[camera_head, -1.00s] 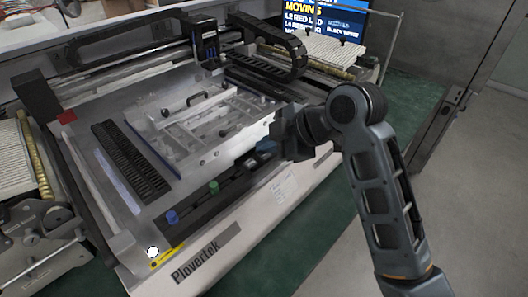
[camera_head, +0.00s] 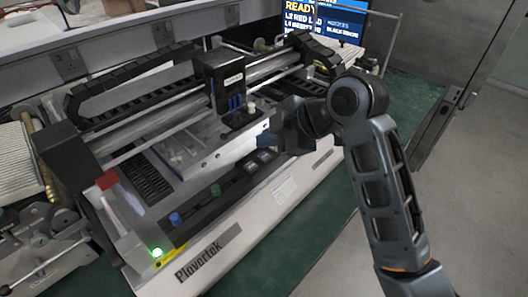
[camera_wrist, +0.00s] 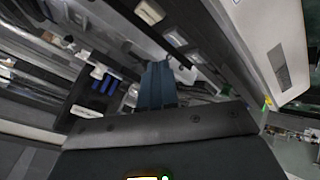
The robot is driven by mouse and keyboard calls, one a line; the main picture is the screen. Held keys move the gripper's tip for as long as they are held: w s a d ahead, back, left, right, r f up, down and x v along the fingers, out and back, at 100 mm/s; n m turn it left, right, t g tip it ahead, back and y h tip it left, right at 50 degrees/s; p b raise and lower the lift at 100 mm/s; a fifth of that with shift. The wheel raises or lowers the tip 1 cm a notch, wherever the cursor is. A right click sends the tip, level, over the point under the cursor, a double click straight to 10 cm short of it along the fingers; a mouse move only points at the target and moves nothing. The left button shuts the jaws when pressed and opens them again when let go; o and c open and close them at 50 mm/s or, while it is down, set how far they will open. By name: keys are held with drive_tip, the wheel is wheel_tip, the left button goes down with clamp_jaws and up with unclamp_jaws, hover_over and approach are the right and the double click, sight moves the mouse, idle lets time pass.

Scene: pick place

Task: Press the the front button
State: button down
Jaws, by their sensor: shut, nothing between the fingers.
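The machine labelled Plovertek has a front strip with a blue button (camera_head: 175,219), a green button (camera_head: 216,190) and pale square buttons (camera_head: 264,156) farther right. A green-lit round button (camera_head: 157,252) sits on a yellow plate at its front left corner. I cannot tell which one is the front button. My gripper (camera_head: 266,137) is above the right part of the strip, its blue fingers together and empty. In the wrist view the fingers (camera_wrist: 157,84) point toward the machine, with pale square buttons (camera_wrist: 174,37) beyond them. Whether the tips touch anything is unclear.
The gantry (camera_head: 225,80) with its dark carriage spans the machine close behind my gripper. A screen (camera_head: 325,20) at the back reads READY. A red part (camera_head: 107,180) is on the left frame. Open floor lies to the right.

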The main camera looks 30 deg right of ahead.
sight(268, 161)
drive_tip(key=shift+r+p, duration=1.4)
drive_tip(key=shift+r, duration=0.65)
drive_tip(key=shift+s+f, duration=0.1)
